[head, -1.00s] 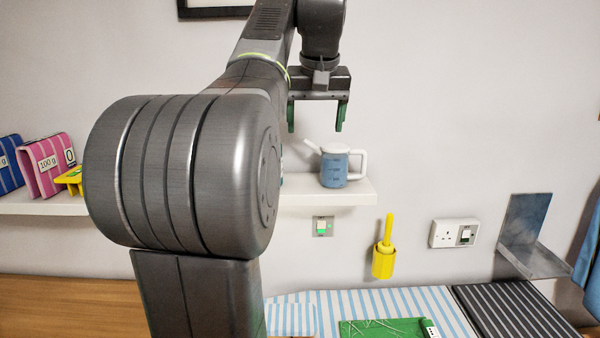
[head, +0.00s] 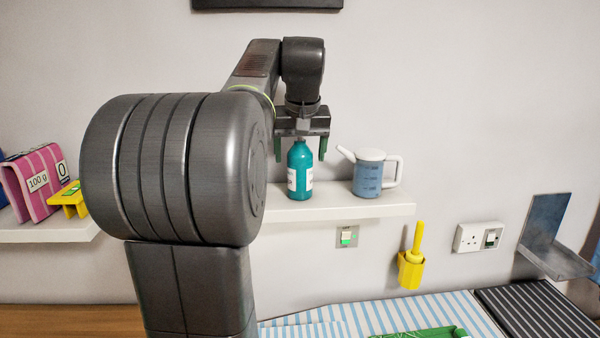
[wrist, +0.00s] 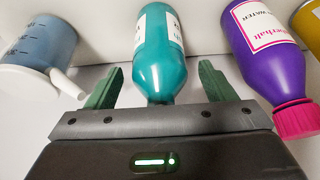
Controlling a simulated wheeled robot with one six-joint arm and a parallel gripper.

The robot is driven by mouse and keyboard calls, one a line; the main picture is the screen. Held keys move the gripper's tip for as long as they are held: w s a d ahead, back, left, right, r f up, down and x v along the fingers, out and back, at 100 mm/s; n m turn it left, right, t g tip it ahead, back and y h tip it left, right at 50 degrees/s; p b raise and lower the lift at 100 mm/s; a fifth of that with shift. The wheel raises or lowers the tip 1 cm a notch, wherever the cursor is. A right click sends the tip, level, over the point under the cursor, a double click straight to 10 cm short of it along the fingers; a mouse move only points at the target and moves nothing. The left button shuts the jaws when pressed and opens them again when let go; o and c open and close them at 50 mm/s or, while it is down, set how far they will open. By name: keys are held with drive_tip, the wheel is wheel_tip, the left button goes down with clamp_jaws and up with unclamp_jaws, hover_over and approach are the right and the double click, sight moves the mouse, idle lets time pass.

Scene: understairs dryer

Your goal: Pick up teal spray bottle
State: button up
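The teal bottle (head: 300,172) stands upright on the white wall shelf, with a white label on its body. My gripper (head: 301,158) is above it, with its green fingers spread open on either side of the bottle's top. In the wrist view the teal bottle (wrist: 159,62) lies between the two open fingers (wrist: 158,82), with visible gaps on both sides. Its top end is hidden behind the gripper body.
A blue and white jug (head: 368,176) stands just right of the bottle on the shelf (head: 335,211). A purple bottle (wrist: 262,55) with a pink cap shows on the other side in the wrist view. A yellow holder (head: 411,270) hangs below the shelf.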

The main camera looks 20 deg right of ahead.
drive_tip(key=c, duration=1.4)
drive_tip(key=shift+c, duration=0.6)
drive_tip(key=shift+r, duration=0.15)
